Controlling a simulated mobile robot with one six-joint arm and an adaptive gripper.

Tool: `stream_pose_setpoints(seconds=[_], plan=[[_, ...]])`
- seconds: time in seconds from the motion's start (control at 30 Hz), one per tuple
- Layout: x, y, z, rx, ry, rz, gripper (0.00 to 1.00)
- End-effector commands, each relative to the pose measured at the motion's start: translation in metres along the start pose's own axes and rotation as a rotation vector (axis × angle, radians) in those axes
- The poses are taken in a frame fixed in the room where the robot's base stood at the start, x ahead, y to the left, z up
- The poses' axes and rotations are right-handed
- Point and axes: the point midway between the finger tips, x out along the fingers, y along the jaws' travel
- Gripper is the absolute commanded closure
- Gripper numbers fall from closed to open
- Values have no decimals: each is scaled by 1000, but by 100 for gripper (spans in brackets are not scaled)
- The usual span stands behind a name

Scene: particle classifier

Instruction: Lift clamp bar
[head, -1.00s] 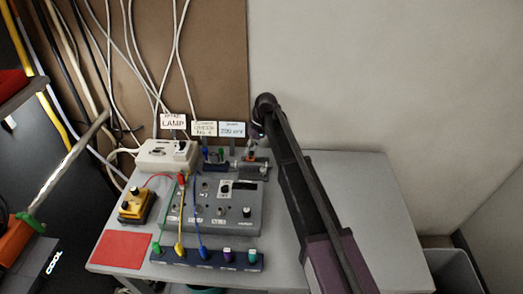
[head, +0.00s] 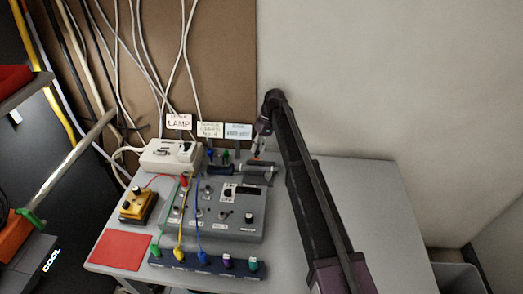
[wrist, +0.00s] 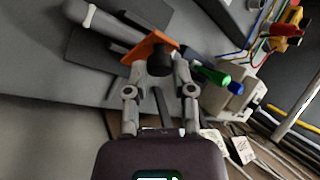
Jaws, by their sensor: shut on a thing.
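The clamp bar, a small orange piece (wrist: 146,46) with a black knob (wrist: 160,60), shows in the wrist view at the far end of my gripper (wrist: 161,68). The two grey fingers are shut on the black knob, one on each side. The orange piece lies just beyond the fingertips, beside a grey cylinder (wrist: 110,26). In the head view the orange piece (head: 257,155) is a small spot at the back of the table, above the grey cylinder (head: 259,168). My gripper (head: 258,146) comes down on it from above; its fingertips are too small there to make out.
Green and blue plugs (wrist: 212,75) stand close to the right finger in the wrist view. A grey control box (head: 218,210), a white lamp box (head: 171,155) and small signs (head: 209,130) crowd the left. The table's right side (head: 365,205) is clear.

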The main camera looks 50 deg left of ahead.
Motion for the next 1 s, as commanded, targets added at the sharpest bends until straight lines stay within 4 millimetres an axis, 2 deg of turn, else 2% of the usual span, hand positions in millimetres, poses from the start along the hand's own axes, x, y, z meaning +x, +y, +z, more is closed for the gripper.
stream_pose_setpoints(seconds=[0.27,0.3,0.37,0.4,0.67,0.77,0.9,1.0], plan=[[1,0,1,1,-7,8,100],[1,0,0,0,-7,8,56],[1,-1,0,-1,-7,7,38],[2,-2,0,-1,-7,7,33],[2,-4,-2,-4,-7,6,33],[2,-4,-2,-5,-7,5,59],[-1,-7,-1,-6,-6,5,100],[-7,-11,1,-7,-6,5,100]])
